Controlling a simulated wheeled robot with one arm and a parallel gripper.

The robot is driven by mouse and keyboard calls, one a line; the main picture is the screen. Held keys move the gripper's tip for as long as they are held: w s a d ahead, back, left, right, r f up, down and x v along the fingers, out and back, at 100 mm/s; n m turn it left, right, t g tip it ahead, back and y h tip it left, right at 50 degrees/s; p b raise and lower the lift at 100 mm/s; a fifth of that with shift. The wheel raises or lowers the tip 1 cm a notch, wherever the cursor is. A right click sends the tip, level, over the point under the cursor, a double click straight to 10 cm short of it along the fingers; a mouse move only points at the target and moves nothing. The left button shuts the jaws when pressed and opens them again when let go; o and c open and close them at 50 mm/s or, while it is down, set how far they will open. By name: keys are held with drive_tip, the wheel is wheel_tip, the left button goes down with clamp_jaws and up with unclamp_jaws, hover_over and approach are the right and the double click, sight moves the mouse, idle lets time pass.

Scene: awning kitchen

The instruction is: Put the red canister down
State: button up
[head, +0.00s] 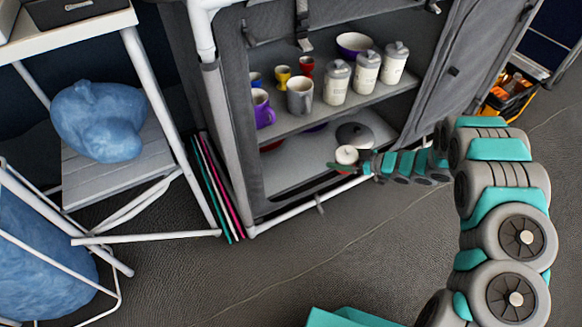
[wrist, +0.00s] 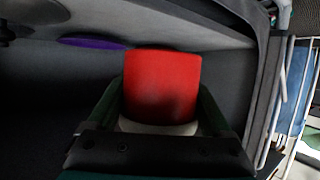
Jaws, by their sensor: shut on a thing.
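The red canister (wrist: 162,85) fills the middle of the wrist view, its red body between my two fingers and a pale band at its near end. In the head view the canister shows small, with its whitish lid (head: 346,154) on top and a little red below. My gripper (wrist: 160,105) is shut on it, one finger on each side. In the head view my gripper is at the front of the cabinet's lower shelf (head: 290,172). Whether the canister touches the shelf cannot be told.
A dark pan or lid (head: 355,133) sits further back on the lower shelf. A purple item (wrist: 90,43) shows in the wrist view. The upper shelf holds white canisters (head: 366,72), a grey mug (head: 300,96) and cups. The cabinet's grey door flap (head: 460,60) hangs open on the right.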

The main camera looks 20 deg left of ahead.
drive_tip(key=shift+s+a+f, duration=0.1)
drive_tip(key=shift+s+f, duration=0.1)
drive_tip(key=shift+f, duration=0.05)
drive_tip(key=b, duration=0.1)
hover_over(292, 165)
drive_tip(key=shift+f+g, duration=0.4)
drive_tip(key=shift+f, duration=0.5)
drive_tip(key=shift+f+b, duration=0.3)
drive_tip(key=shift+f, duration=1.45)
drive_tip(key=o, duration=1.2)
drive_tip(key=v, duration=1)
drive_tip(key=shift+d+r+p, duration=0.2)
drive_tip(key=shift+r+p, duration=0.05)
drive_tip(key=shift+p, duration=0.15)
drive_tip(key=shift+s+d+r, duration=0.15)
drive_tip(key=shift+d+r, duration=0.05)
drive_tip(key=shift+d, duration=0.5)
